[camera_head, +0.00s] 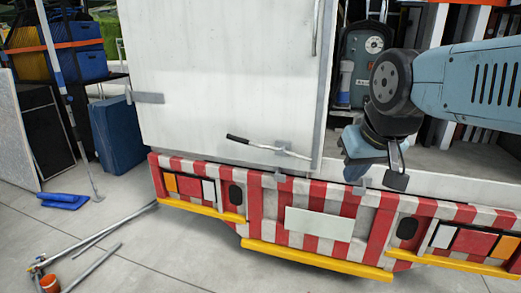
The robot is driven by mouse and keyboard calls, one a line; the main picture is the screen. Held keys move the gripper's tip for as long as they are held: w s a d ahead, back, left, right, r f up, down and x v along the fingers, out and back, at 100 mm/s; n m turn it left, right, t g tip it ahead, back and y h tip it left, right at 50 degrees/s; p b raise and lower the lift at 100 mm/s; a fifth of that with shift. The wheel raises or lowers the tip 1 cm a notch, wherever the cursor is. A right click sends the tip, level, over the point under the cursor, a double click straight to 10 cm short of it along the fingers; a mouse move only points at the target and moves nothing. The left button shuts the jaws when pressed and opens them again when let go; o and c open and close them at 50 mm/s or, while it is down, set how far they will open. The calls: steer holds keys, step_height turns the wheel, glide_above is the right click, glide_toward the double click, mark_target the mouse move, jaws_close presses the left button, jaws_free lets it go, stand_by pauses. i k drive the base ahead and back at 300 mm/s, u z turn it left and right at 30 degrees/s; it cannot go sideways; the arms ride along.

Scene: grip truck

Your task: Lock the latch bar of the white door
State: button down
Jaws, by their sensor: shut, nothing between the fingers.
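The white door (215,75) covers the left part of the truck's rear opening. Its latch bar (268,147) lies across the door's lower right, tilted slightly down to the right, with a black grip at its left end. A small bracket (282,148) sits on the bar near its right end. A vertical rod (316,28) runs on the door's upper right edge. My gripper (397,176) hangs right of the door's edge, in front of the open truck bay. It is shut and empty, apart from the latch bar.
A red and white striped bumper (375,225) with a yellow lower edge (315,261) runs below the door. The open bay at right holds shelves and a grey device with a dial (372,45). Poles (95,240) and a blue mop head (64,200) lie on the floor at left.

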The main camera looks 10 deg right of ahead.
mark_target(282, 151)
steer(key=u, duration=0.55)
steer(key=i, duration=1.3)
steer(key=z, duration=0.2)
